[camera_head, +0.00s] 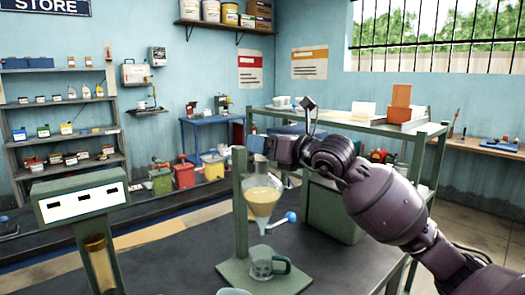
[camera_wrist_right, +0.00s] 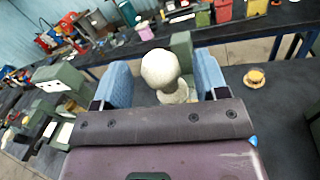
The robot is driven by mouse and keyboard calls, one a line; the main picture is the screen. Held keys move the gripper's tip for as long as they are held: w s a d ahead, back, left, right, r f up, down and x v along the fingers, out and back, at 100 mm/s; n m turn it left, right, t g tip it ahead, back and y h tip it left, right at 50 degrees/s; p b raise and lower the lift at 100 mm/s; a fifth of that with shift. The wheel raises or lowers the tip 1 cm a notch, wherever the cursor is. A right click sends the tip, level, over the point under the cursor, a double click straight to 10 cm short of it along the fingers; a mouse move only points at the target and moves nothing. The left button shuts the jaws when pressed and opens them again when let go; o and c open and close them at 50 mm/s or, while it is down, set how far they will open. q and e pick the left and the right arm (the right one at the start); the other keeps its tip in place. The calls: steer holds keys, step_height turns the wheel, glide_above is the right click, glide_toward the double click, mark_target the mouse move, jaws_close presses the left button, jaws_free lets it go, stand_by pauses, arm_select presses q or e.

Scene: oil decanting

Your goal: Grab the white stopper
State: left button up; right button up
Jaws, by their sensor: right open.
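The white stopper (camera_wrist_right: 159,68) has a round knob on a narrower neck and shows in the right wrist view between the two blue fingers of my right gripper (camera_wrist_right: 161,76). The fingers are open, with a visible gap on each side of the knob. In the head view my right gripper (camera_head: 272,152) is at the top of the glass funnel (camera_head: 262,200), which holds yellow oil. The stopper cannot be made out there. The funnel hangs on a green stand (camera_head: 241,225) and has a blue tap knob (camera_head: 291,216). My left gripper is not in view.
A green frame with a slotted white panel (camera_head: 82,203) stands at left. A green box (camera_head: 332,212) sits behind my right arm. A round yellowish object (camera_wrist_right: 255,78) lies right in the wrist view.

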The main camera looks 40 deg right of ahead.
steer(key=shift+x, duration=1.65)
steer(key=shift+d+r, duration=0.1)
steer(key=shift+r, duration=0.05)
steer(key=c, duration=1.1)
